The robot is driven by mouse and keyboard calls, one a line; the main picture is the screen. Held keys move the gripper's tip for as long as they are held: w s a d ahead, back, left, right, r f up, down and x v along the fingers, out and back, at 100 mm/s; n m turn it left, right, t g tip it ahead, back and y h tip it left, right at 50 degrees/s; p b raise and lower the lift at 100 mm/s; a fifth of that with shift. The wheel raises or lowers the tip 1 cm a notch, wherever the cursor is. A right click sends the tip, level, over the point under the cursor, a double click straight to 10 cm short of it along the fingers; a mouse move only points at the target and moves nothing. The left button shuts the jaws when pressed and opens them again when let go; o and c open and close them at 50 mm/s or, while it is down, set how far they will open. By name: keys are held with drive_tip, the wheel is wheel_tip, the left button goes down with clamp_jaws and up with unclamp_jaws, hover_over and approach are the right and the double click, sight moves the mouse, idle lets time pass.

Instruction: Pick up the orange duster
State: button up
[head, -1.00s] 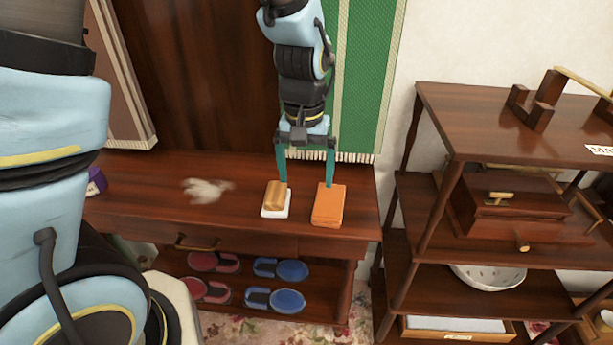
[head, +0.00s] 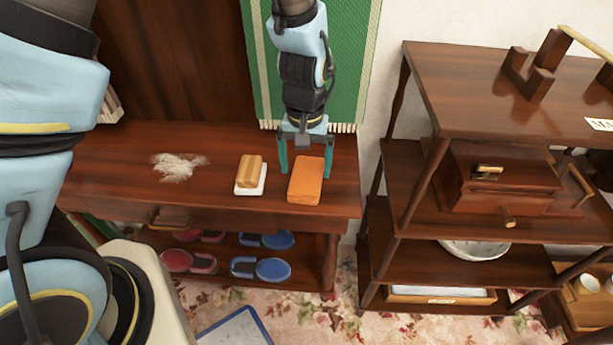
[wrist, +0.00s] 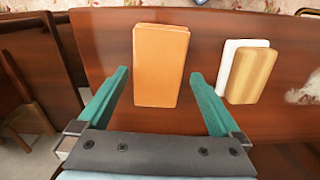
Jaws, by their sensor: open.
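The orange duster (head: 306,183) is a flat orange block lying on the dark wooden table (head: 110,165), near its right end. It also shows in the wrist view (wrist: 160,65). My gripper (head: 306,165) hangs over the far end of the duster with its two teal fingers pointing down. In the wrist view, the open fingers (wrist: 160,76) lie to either side of the duster's near part, with a gap on both sides. Nothing is held. I cannot tell how high the fingertips are above the table.
A second duster, tan on a white base (head: 250,178), lies close to the left. A whitish powdery patch (head: 178,166) is further left. A wooden shelf unit (head: 480,110) stands to the right. A green hanging (head: 262,70) is behind. Slippers (head: 272,269) sit on the lower shelf.

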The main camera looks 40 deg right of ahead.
sight(307, 174)
drive_tip(key=shift+d+f+p, duration=0.15)
drive_tip(key=shift+f, duration=0.75)
drive_tip(key=shift+d+f+p, duration=0.1)
drive_tip(key=shift+f+p, duration=0.05)
drive_tip(key=shift+f, duration=0.75)
drive_tip(key=c, duration=1.1)
drive_tip(key=shift+r, duration=0.1)
drive_tip(key=shift+c, duration=0.2)
wheel_tip(307, 174, up, 10)
drive_tip(key=shift+f+b, duration=0.1)
drive_tip(key=shift+b, duration=0.6)
